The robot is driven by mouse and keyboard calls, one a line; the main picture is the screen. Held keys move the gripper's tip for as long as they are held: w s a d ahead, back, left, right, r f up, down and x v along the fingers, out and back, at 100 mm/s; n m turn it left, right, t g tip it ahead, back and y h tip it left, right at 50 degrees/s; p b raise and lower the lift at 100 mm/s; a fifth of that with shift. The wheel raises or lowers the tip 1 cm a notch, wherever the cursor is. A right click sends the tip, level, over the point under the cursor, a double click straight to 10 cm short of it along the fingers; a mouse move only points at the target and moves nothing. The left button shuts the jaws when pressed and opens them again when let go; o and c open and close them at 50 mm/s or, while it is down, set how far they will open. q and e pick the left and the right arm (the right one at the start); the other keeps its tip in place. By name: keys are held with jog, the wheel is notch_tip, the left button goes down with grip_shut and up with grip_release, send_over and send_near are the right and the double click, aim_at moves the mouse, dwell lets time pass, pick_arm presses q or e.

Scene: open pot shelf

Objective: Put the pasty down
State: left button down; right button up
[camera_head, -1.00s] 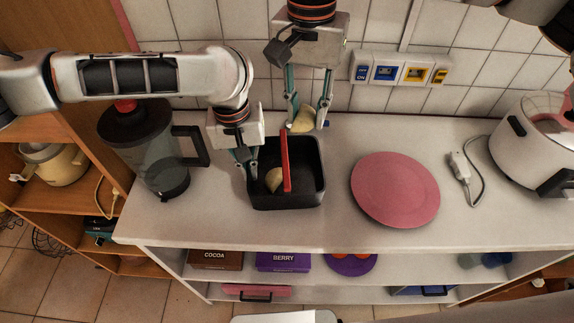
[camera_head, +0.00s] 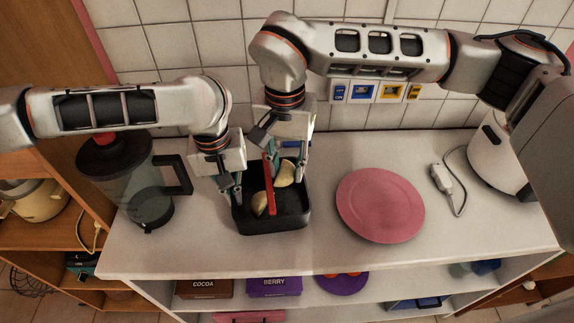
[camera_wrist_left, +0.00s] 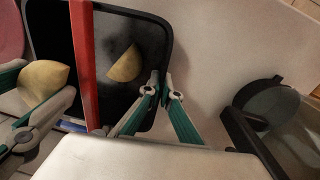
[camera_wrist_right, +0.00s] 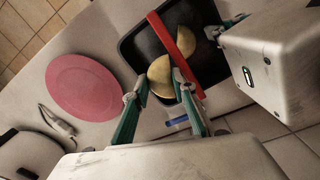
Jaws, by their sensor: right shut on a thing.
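My right gripper (camera_head: 290,170) is shut on a pale yellow pasty (camera_head: 285,173), above the back part of a black tray (camera_head: 293,222). I cannot tell whether this pasty touches the tray floor. In the right wrist view the held pasty (camera_wrist_right: 161,76) sits between the two fingertips. A second pasty (camera_head: 260,204) lies in the tray, left of an upright red bar (camera_head: 270,185); it also shows in the left wrist view (camera_wrist_left: 125,64). My left gripper (camera_wrist_left: 162,86) has its fingertips close together on either side of the tray's rim, at the tray's left side.
A blender jug (camera_head: 140,185) stands left of the tray. A pink plate (camera_head: 380,205) lies to the right, then a white plug with a cord (camera_head: 442,181) and a white pot (camera_head: 492,160). The counter front is free. Boxes stand on the shelf below.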

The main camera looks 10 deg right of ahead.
aim_at(286, 170)
jog(key=shift+f, duration=0.2)
jog(key=shift+f, duration=0.4)
jog(key=o, duration=1.1)
notch_tip(286, 170, up, 13)
jog(key=shift+r, duration=0.15)
jog(key=shift+a, duration=0.1)
pick_arm(q)
jog(key=c, duration=2.2)
grip_release()
